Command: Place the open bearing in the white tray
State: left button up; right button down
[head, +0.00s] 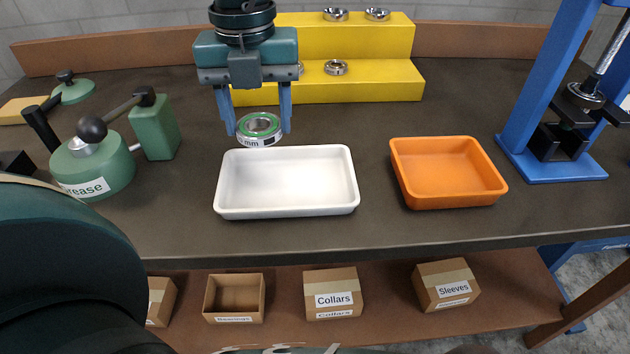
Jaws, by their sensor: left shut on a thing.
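My left gripper (259,125) points down behind the rear edge of the white tray. It is shut on an open bearing (260,127), a metal ring with a green band inside and partly readable lettering on its side. The bearing is held between the two blue fingers, close to the tray's back rim. The white tray (286,212) is empty and lies near the middle of the table. My right gripper is not in view.
An orange tray (447,200) stands right of the white one, empty. A yellow stepped stand (380,82) with several bearings is behind. A green grease device (95,165) is at left, a blue press (550,165) at right. Labelled boxes (334,292) sit on the lower shelf.

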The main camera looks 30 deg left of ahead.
aim_at(269, 188)
pick_arm(q)
notch_tip(269, 188, down, 10)
jog(key=shift+d+f+b, duration=0.1)
jog(key=shift+b, duration=0.25)
jog(key=shift+f+b, duration=0.2)
jog(key=shift+b, duration=0.15)
jog(key=o, duration=1.2)
jog(key=shift+r, duration=0.15)
jog(key=shift+r+p, duration=0.2)
jog(key=shift+p, duration=0.3)
notch_tip(269, 188, up, 12)
jog(key=shift+p, duration=0.45)
